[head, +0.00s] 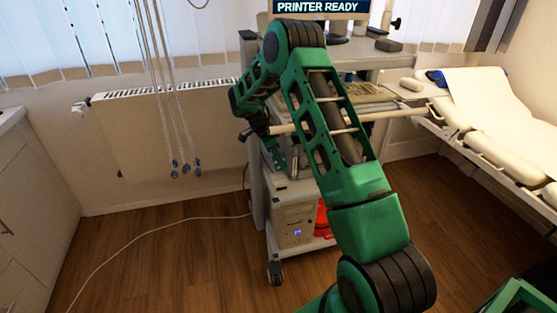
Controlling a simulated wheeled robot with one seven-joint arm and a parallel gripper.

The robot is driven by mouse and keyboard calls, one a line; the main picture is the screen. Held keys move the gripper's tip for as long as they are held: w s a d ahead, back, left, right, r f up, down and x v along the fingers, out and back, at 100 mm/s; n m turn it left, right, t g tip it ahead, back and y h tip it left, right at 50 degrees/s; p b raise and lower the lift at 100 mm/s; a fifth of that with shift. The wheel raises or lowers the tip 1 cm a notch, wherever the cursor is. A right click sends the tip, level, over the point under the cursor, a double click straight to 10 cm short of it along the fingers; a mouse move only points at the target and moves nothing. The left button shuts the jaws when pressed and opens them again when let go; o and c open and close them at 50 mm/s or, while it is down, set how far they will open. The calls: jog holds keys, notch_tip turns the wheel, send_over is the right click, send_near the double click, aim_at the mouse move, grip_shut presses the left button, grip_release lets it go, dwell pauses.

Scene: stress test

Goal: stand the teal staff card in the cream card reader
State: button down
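My green arm rises from the bottom right, bends at the top and reaches down over the left side of a wheeled cart. My gripper (284,158) is at its lower end, small and partly hidden by the arm. I cannot tell whether it is open or shut, or whether it holds anything. I cannot make out the teal staff card. I cannot pick out the cream card reader either; my arm covers part of the cart.
The cart bears a keyboard (366,92) and a screen reading "PRINTER READY" (318,7), with a computer box (292,222) low down. A radiator (165,145) and hanging chains (172,100) are left, an examination couch (490,110) right. A cable crosses the left floor.

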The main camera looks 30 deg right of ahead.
aim_at(279, 182)
jog(key=shift+d+f, duration=0.1)
jog(key=shift+f, duration=1.4)
jog(key=shift+w+a, duration=0.15)
jog(key=shift+a, duration=0.55)
jog(key=shift+f, duration=1.5)
dwell(0.8)
jog(key=c, duration=1.9)
grip_release()
jog(key=shift+r, duration=0.1)
